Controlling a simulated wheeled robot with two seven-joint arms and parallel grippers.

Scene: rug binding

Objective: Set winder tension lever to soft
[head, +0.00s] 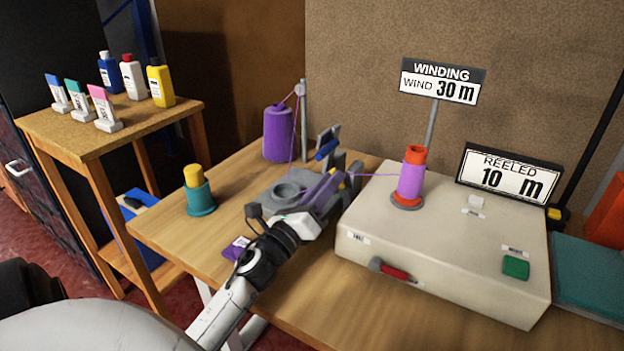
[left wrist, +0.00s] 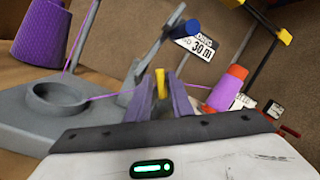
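The winder is a beige box (head: 365,215) with a purple bobbin (head: 411,181) on it. A grey thread-guide base (head: 270,193) with a ring stands beside it. A blue-handled part (head: 326,150) stands upright there; it also shows in the left wrist view (left wrist: 191,28). My left gripper (head: 333,186) reaches over the grey base. In the left wrist view a small yellow piece (left wrist: 160,83) stands between its fingers, with a narrow gap seeming to remain. I cannot tell which part is the tension lever or read its setting. My right gripper is not in view.
A purple thread cone (head: 278,133) stands behind, its thread running to the bobbin. A red-handled lever (head: 393,272) and a green button (head: 515,267) are on the box. A teal spool (head: 200,196) is at left. Signs (head: 443,81) rise behind.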

